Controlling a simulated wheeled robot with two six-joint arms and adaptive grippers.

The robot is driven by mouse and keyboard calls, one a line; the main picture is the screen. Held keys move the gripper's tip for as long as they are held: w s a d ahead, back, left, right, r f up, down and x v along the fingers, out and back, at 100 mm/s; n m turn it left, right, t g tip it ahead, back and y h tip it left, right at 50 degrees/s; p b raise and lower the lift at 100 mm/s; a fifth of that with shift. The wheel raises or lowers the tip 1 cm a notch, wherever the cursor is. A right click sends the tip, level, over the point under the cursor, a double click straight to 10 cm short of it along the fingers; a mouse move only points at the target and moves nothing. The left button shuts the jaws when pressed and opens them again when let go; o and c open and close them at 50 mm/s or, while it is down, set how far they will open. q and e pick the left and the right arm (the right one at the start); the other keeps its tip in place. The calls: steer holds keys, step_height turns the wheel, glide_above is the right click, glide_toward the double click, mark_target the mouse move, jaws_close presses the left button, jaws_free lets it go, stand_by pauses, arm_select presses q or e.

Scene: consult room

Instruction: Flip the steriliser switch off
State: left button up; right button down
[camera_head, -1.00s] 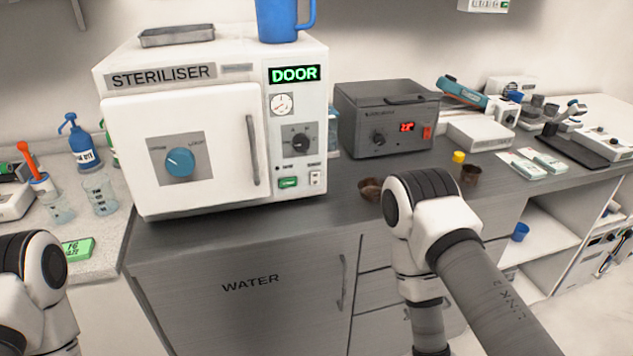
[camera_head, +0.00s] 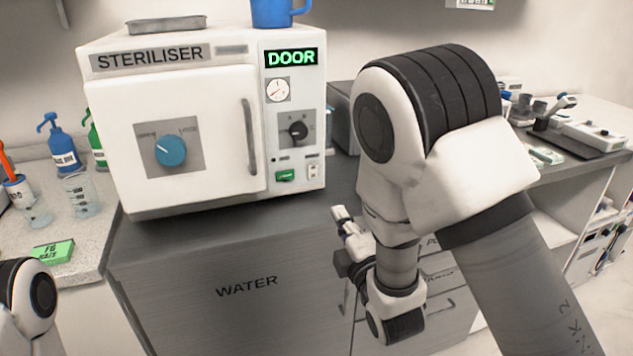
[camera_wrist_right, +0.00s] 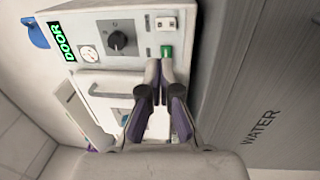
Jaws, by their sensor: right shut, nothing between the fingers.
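The white steriliser (camera_head: 220,115) stands on the dark counter with its door shut. Low on its right-hand panel is a green rocker switch (camera_head: 285,175), with a small pale switch plate (camera_head: 314,170) to its right. The wrist view shows the green switch (camera_wrist_right: 167,50) and the pale plate (camera_wrist_right: 166,22) too. My right gripper (camera_head: 341,213) is shut and empty, in front of the counter's front edge, below and right of the switches. In the wrist view its fingertips (camera_wrist_right: 160,66) line up just below the green switch; contact cannot be told. My left gripper is out of view.
A black dial (camera_head: 298,131) and a lit DOOR display (camera_head: 291,57) sit above the switches. The door handle (camera_head: 249,143) stands out left of them. A blue mug (camera_head: 278,12) and a tray (camera_head: 166,24) are on top. My right arm hides much of the right counter.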

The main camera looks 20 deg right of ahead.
steer(key=shift+a, duration=0.1)
steer(key=p, duration=0.2)
glide_toward(312, 168)
steer(key=w, duration=0.7)
steer(key=shift+r, duration=0.35)
steer(key=shift+w, duration=0.1)
steer(key=shift+w, duration=0.2)
steer(key=shift+a+r, duration=0.1)
steer(key=shift+r, duration=0.05)
